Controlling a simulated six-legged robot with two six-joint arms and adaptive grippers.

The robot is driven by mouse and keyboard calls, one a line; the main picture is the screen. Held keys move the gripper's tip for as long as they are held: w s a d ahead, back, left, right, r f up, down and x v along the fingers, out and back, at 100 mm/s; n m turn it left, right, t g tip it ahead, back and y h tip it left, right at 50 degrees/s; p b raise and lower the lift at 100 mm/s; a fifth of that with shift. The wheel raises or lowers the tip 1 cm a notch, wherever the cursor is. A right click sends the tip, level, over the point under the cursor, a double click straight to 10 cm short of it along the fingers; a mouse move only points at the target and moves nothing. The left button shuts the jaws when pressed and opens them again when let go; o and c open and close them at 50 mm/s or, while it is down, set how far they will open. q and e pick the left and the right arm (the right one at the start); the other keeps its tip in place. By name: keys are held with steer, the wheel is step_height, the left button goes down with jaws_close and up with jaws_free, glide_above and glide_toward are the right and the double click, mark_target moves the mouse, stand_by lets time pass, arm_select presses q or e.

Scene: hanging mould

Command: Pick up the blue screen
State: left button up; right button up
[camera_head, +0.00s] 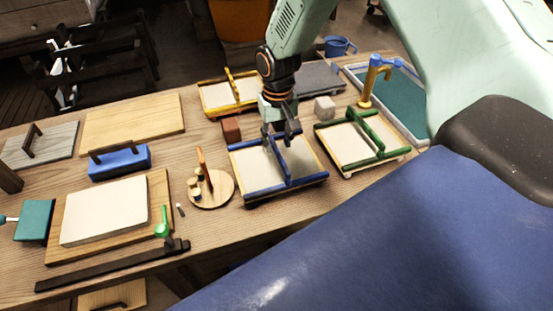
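The blue screen (247,192) is a pale panel in a blue-edged frame with a blue bar across its middle. It lies flat on the wooden table, near the centre of the camera_head view. My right gripper (280,136) points down at the far end of this bar, at the screen's back edge. Its dark fingers look spread apart, one on each side of the bar's end. I cannot tell whether they touch it. The gripper hides part of the screen's far edge. My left gripper is not in view.
A green screen (345,150) lies close at the right, and a yellow screen (218,96) lies behind. A brown block (231,130) and a grey block (324,108) stand near the gripper. A round wooden stand (212,192) is just left of the blue screen.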

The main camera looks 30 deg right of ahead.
mark_target(276, 147)
steer(key=f, duration=0.3)
steer(key=shift+w+a+f, duration=0.15)
steer(key=shift+a, duration=0.1)
steer(key=shift+d, duration=0.15)
steer(key=c, duration=0.6)
jaws_close()
